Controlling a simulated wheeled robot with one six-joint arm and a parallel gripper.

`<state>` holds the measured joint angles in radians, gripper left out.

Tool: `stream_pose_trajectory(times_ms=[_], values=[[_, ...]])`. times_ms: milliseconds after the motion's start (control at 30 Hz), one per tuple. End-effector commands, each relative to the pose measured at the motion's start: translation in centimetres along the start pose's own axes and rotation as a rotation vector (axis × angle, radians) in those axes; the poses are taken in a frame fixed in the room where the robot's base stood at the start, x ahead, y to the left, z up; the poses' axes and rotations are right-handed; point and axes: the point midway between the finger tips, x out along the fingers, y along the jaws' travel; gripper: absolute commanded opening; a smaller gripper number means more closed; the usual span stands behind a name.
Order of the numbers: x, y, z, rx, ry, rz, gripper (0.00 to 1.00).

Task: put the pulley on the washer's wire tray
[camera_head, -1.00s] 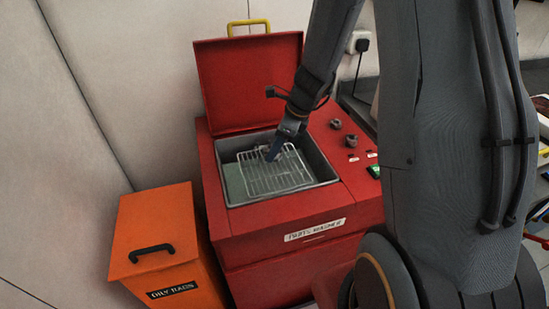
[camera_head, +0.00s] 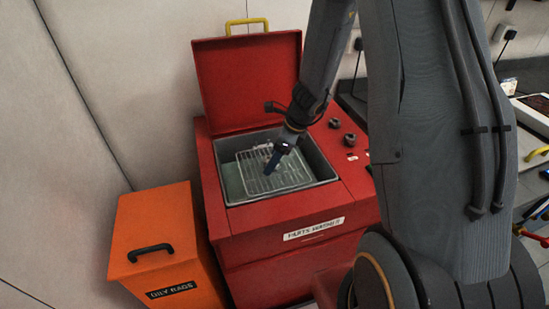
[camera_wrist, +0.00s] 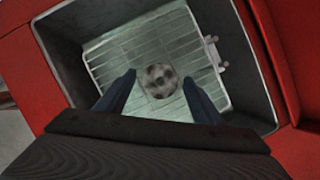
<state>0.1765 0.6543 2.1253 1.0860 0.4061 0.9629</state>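The pulley (camera_wrist: 161,81), a round grey part with dark patches, shows in the wrist view on the wire tray (camera_wrist: 115,62). The tray is a pale wire rack inside the washer's grey basin; it also shows in the head view (camera_head: 300,172). My gripper (camera_head: 270,168) is over the tray in the head view, pointing down. In the wrist view its two dark blue fingers are spread apart, one on each side of the pulley, with visible gaps. I cannot make out the pulley clearly in the head view, where my gripper is in front.
The red parts washer (camera_head: 290,218) has its lid (camera_head: 247,80) raised at the back. Dark knobs (camera_head: 341,131) stand on its right top. The basin walls (camera_head: 322,160) surround the tray. An orange oily-rags bin (camera_head: 160,235) stands at the left, close to the washer.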

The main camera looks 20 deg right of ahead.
Motion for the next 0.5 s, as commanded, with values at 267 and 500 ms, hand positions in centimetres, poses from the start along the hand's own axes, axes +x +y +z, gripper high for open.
stream_pose_trajectory(times_ms=[267,500], values=[[-0.1,0.0,0.1,0.0,0.0,0.0,0.61],[-2.9,-0.2,0.2,-0.001,-0.003,-0.005,0.61]])
